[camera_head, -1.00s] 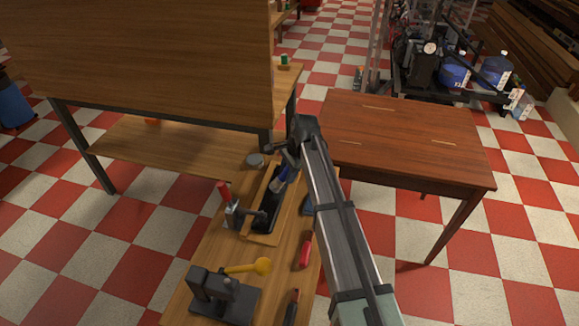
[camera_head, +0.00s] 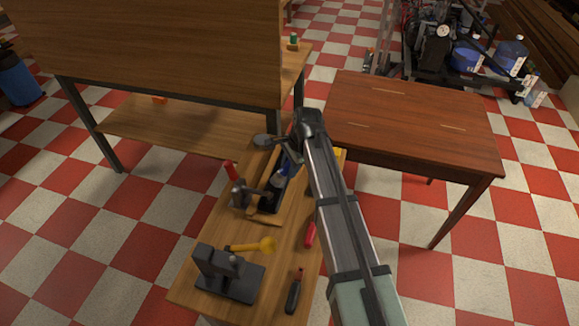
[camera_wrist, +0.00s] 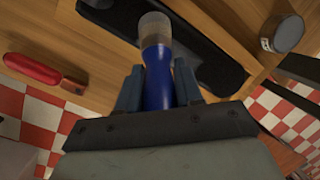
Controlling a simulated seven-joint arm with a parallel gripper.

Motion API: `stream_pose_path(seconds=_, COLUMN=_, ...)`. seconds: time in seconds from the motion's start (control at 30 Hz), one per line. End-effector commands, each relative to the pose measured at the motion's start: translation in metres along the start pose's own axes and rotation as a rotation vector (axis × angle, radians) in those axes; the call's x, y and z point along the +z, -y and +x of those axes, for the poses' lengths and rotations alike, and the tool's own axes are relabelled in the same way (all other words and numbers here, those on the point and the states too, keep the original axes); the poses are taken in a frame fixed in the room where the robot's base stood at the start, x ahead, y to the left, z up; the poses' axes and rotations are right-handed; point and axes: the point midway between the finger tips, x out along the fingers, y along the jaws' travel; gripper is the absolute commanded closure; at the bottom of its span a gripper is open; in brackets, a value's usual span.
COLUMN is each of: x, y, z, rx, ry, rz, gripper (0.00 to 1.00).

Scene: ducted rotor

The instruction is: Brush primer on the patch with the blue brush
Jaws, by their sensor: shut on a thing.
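The blue brush (camera_wrist: 157,85) stands between my gripper's fingers in the wrist view, with a pale, see-through-looking end beyond the blue handle. My gripper (camera_wrist: 158,92) is shut on it. In the head view my gripper (camera_head: 284,162) is over the far part of the narrow workbench, above a dark tray (camera_head: 268,203). The tray (camera_wrist: 215,65) lies close beyond the brush in the wrist view; I cannot tell whether they touch. A grey round tin (camera_wrist: 284,34) stands right of the tray. I cannot make out the patch or any primer on the brush.
A red-handled tool (camera_wrist: 32,68) lies left of the tray. A black clamp-like stand (camera_head: 228,275) and a yellow-handled tool (camera_head: 255,245) are on the near bench. A bare brown table (camera_head: 415,115) stands to the right. A tall wooden panel (camera_head: 150,50) rises at left.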

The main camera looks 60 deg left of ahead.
Motion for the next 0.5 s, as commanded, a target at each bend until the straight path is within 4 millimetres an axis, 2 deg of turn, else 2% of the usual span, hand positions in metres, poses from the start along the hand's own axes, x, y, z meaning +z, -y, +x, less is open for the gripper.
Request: stream_pose_path(seconds=0.5, x=-0.034, y=0.036, z=0.000, rx=0.000, ry=0.000, rz=0.000, gripper=0.95)
